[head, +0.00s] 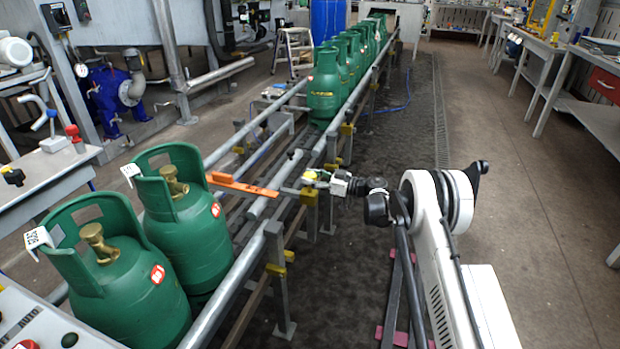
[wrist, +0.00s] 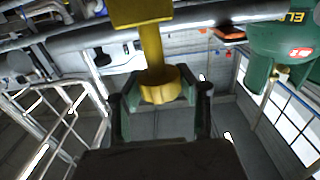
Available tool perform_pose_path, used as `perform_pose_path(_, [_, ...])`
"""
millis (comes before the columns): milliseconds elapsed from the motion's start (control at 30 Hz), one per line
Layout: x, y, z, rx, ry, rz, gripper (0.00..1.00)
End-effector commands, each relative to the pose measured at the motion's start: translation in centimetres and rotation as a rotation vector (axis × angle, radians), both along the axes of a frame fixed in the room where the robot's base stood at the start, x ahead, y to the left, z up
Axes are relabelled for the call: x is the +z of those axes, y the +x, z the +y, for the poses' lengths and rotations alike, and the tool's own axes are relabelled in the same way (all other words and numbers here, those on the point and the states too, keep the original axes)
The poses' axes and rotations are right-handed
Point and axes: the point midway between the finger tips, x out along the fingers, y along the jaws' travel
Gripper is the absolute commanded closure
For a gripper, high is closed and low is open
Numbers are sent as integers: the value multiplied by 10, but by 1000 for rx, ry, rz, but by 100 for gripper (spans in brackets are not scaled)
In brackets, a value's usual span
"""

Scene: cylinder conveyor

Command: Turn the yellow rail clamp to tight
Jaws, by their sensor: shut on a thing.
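The yellow rail clamp shows in the wrist view as a square block (wrist: 141,12) with a stem and a round yellow knob (wrist: 160,86). My gripper (wrist: 160,92) has one green-padded finger on each side of the knob and is shut on it. In the head view my gripper (head: 322,180) is at the conveyor's right rail, just above a post with a yellow bracket (head: 310,196). The clamp is small and partly hidden there, and I cannot read how tight it is.
Two green cylinders (head: 183,225) stand on the conveyor at the near left, and several more (head: 325,98) stand farther up. An orange bar (head: 240,185) reaches across the rails. Workbenches (head: 560,75) line the right side. The floor between is clear.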

Motion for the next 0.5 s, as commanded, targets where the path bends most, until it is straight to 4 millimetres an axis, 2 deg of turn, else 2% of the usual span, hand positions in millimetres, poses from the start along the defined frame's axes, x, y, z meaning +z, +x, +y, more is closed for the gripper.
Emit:
perform_pose_path(233, [-1, 0, 0, 112, -1, 0, 93])
perform_pose_path(500, [0, 0, 0, 156, -1, 0, 93])
